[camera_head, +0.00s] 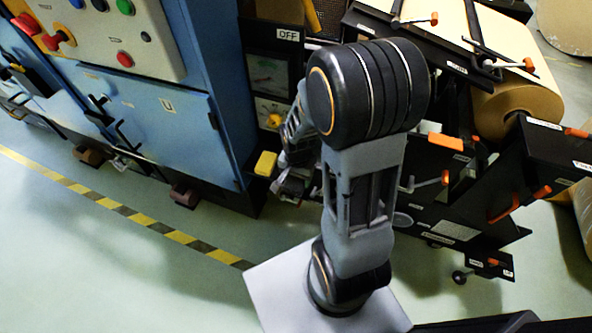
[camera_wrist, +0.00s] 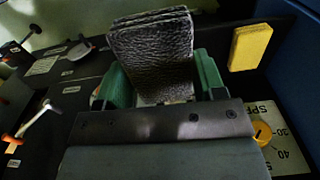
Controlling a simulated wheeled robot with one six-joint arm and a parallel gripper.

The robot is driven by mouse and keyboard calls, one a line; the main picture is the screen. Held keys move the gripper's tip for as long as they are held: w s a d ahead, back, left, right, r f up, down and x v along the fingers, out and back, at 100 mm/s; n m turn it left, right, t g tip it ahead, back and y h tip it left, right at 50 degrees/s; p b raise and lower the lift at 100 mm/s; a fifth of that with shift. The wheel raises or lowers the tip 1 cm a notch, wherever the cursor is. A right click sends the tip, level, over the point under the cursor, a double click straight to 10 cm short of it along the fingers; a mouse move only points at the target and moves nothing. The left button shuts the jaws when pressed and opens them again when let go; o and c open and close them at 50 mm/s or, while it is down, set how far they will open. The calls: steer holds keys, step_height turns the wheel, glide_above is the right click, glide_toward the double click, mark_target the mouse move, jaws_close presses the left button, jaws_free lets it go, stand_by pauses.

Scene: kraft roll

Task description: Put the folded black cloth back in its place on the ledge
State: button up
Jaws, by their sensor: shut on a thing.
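The folded black cloth (camera_wrist: 152,48) shows in the wrist view as a dark, wrinkled, layered pad standing up between the green finger pads. My gripper (camera_wrist: 160,72) is shut on it, and the cloth sticks out beyond the fingertips. In the head view my gripper (camera_head: 292,172) is low beside the black machine, partly hidden behind my arm; the cloth cannot be made out clearly there. A dark surface (camera_wrist: 275,78), perhaps the ledge, lies beside the cloth. I cannot tell whether the cloth touches it.
A yellow block (camera_wrist: 250,47) lies right of the cloth; it also shows in the head view (camera_head: 265,163). A dial with a yellow knob (camera_wrist: 262,132) is close to the gripper's right. Orange-tipped levers (camera_head: 505,205) stick out right of my arm. A blue cabinet (camera_head: 170,110) stands left.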

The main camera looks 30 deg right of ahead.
steer(key=w+d+f, duration=0.1)
steer(key=w+f, duration=0.1)
steer(key=w, duration=0.1)
steer(key=w+d+f+b, duration=0.1)
steer(key=w+d+f, duration=0.1)
steer(key=w+f, duration=0.1)
steer(key=w+d+f+b, duration=0.1)
steer(key=w+f, duration=0.2)
steer(key=w, duration=0.1)
steer(key=shift+w+d+f, duration=0.1)
steer(key=shift+d+f, duration=0.1)
steer(key=shift+d, duration=0.05)
steer(key=shift+w+d+f, duration=0.1)
steer(key=shift+w+f, duration=0.1)
steer(key=shift+f, duration=0.2)
step_height(320, 180, down, 3)
steer(key=shift+r+b, duration=0.1)
steer(key=shift+b, duration=0.3)
steer(key=o, duration=0.9)
steer(key=shift+c, duration=0.2)
